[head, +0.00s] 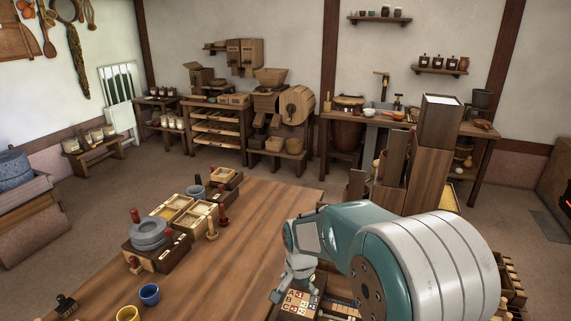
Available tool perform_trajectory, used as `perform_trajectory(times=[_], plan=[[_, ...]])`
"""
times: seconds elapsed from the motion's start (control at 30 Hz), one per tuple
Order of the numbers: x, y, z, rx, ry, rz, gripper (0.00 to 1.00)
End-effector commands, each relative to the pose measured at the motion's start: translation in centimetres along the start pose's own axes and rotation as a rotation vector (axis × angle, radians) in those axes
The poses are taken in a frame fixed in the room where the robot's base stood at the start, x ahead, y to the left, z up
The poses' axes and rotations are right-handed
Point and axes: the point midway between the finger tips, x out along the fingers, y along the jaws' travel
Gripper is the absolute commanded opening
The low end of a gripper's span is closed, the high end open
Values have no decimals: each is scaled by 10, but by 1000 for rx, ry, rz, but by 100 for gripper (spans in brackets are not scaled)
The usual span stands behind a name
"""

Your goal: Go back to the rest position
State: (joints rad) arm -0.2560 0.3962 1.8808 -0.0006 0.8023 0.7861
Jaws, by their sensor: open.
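My teal and grey arm fills the lower right of the head view. Its end, my gripper (283,293), points down over the right part of the wooden table (268,215), just beside a small lettered board marked A, B and C (301,304). The gripper is open, and I see nothing held in it. The fingers are small and partly hidden by the wrist, so I cannot tell how far they are above the board.
On the table's left stand a grey quern (149,232) on a wooden base, trays of grain (181,203), a blue cup (149,294), a yellow cup (128,314) and a brush (66,305). A tall wooden cabinet (428,172) rises behind my arm. The table's middle is clear.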

Motion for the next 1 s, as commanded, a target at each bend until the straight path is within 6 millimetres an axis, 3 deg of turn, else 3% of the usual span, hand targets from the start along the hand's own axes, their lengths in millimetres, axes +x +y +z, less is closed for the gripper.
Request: perform_trajectory(times=[0.03, 0.2, 0.5, 0.73, 1.0], plan=[[-21, 11, 1, -19, 20, -18, 93], [-72, 45, 11, -103, 74, -56, 93], [-140, 108, 44, -249, 186, -102, 93], [-172, 157, 78, -358, 281, -116, 93], [-187, 204, 121, -480, 389, -109, 93]])
